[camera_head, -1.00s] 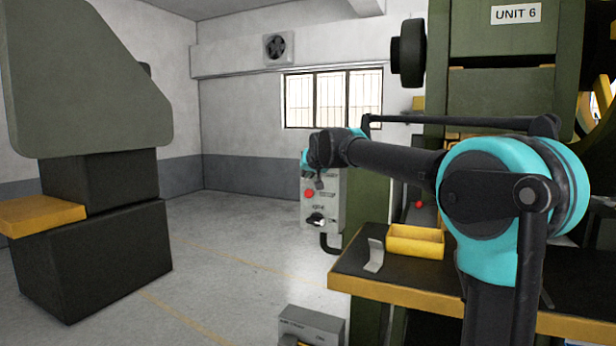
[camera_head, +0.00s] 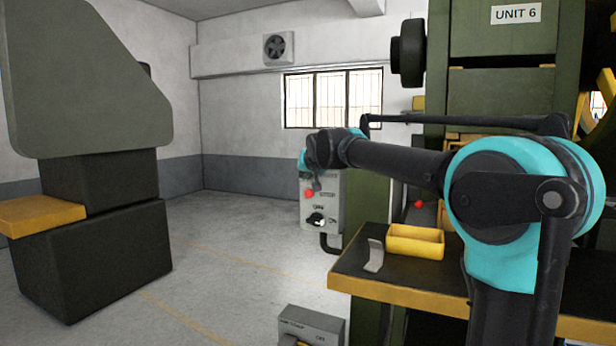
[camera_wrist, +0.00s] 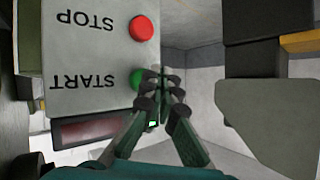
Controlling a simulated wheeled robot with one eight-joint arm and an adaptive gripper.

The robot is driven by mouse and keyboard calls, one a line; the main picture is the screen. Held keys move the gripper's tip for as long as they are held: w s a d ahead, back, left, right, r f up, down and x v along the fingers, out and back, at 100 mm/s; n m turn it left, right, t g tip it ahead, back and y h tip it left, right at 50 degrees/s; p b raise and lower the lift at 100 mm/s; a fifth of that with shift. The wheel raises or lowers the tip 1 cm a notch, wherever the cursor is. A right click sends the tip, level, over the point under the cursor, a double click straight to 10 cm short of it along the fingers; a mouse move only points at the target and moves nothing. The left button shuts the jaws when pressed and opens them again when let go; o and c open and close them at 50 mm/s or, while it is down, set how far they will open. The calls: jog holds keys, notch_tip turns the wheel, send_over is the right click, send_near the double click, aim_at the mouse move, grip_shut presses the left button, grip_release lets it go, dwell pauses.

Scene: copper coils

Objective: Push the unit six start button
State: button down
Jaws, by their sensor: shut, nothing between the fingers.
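The grey control box (camera_head: 332,208) is mounted on the side of the green press labelled UNIT 6 (camera_head: 516,14). In the wrist view its panel (camera_wrist: 88,52) is upside down and reads STOP and START. The green START button (camera_wrist: 136,77) is partly covered by my gripper (camera_wrist: 163,73). The gripper is shut and empty, its fingertips at the button's right edge in that picture; I cannot tell if they touch it. The red STOP button (camera_wrist: 141,29) is clear of the fingers. In the head view, my wrist hides the green button.
A black worktable (camera_head: 460,283) with a yellow edge stands before the press, with a yellow bin (camera_head: 415,242) and a bent metal piece (camera_head: 375,255) on it. Another machine (camera_head: 95,235) stands at the left. Open floor lies between them.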

jog(key=shift+s, duration=0.1)
jog(key=s, duration=0.1)
jog(key=s+a, duration=0.1)
jog(key=s, duration=0.2)
jog(key=shift+s+a, duration=0.3)
jog(key=shift+a, duration=0.1)
dwell(0.6)
